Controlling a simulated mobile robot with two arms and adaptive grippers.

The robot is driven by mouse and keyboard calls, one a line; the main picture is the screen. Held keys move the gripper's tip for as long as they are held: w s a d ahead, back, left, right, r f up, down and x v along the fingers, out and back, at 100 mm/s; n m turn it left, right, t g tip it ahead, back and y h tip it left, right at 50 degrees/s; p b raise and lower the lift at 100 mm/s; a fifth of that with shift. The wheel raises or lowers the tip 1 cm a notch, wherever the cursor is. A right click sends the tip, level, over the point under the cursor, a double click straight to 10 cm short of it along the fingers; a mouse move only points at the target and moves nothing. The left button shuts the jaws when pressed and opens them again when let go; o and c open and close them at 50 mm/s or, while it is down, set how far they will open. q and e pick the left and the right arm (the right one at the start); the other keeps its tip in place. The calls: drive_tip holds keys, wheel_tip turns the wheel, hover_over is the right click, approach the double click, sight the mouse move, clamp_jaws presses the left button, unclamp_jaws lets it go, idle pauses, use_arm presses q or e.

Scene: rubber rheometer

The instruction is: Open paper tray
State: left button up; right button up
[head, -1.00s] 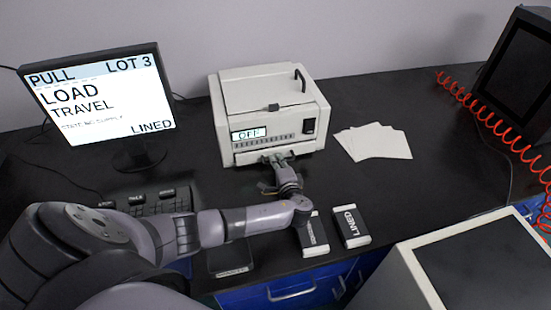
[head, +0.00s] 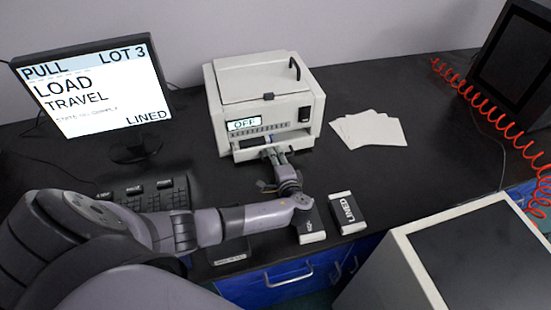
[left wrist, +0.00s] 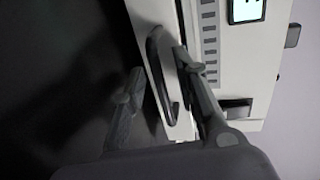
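The paper tray (head: 277,153) is the low front part of the off-white printer-like machine (head: 262,85). It sits slightly out, with a dark gap above its front edge. In the left wrist view, the tray front (left wrist: 141,22) stands apart from the body and carries a dark loop handle (left wrist: 153,45). My left gripper (head: 272,158) is at the tray front. In the left wrist view its two fingers (left wrist: 158,68) are spread, one on each side of the handle. Whether either finger touches the handle is unclear. My right gripper is not in view.
White paper sheets (head: 370,128) lie right of the machine. A monitor (head: 95,85) and keyboard (head: 150,196) stand left. A red coiled hose (head: 490,120) hangs at right. The bench between sheets and hose is clear.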

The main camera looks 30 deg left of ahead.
use_arm(q)
drive_tip(key=v, duration=1.2)
